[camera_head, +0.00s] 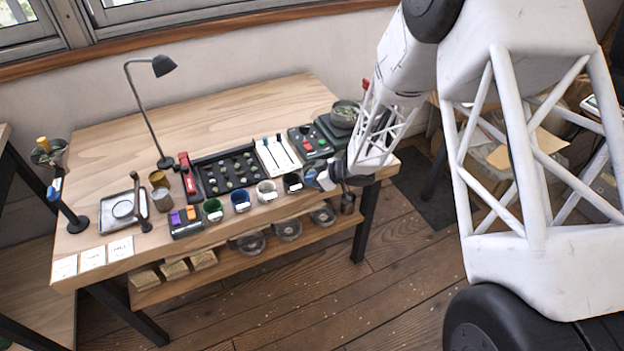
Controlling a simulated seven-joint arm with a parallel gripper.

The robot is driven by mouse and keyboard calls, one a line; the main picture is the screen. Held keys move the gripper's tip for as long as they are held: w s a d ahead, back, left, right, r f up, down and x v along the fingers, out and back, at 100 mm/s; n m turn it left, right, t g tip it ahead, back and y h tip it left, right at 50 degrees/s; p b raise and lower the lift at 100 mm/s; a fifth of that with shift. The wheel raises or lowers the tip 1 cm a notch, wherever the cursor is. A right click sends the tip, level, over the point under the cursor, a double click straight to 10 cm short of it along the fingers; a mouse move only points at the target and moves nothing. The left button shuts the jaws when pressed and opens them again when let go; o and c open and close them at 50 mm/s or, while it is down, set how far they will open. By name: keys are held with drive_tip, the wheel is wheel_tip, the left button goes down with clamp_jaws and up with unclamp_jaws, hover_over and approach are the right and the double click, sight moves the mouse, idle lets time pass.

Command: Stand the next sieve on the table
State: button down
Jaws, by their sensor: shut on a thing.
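My gripper (314,179) is low over the front right edge of the wooden table (190,110), at the end of my white lattice arm. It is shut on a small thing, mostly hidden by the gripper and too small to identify. Several round grey pieces that look like sieves (287,229) lie on the shelf under the table, below and left of my gripper. A row of small round cups with green (213,210), blue (240,200), white (266,191) and black (292,183) colouring stands along the front edge. The black one is just left of my gripper.
A desk lamp (164,66) rises at back left. The table's back is clear.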

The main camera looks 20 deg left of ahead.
drive_tip(key=shift+f, duration=0.15)
drive_tip(key=c, duration=1.3)
unclamp_jaws()
drive_tip(key=shift+o, duration=0.2)
drive_tip(key=shift+d+r, duration=0.4)
drive_tip(key=shift+r, duration=0.1)
drive_tip(key=v, duration=1.1)
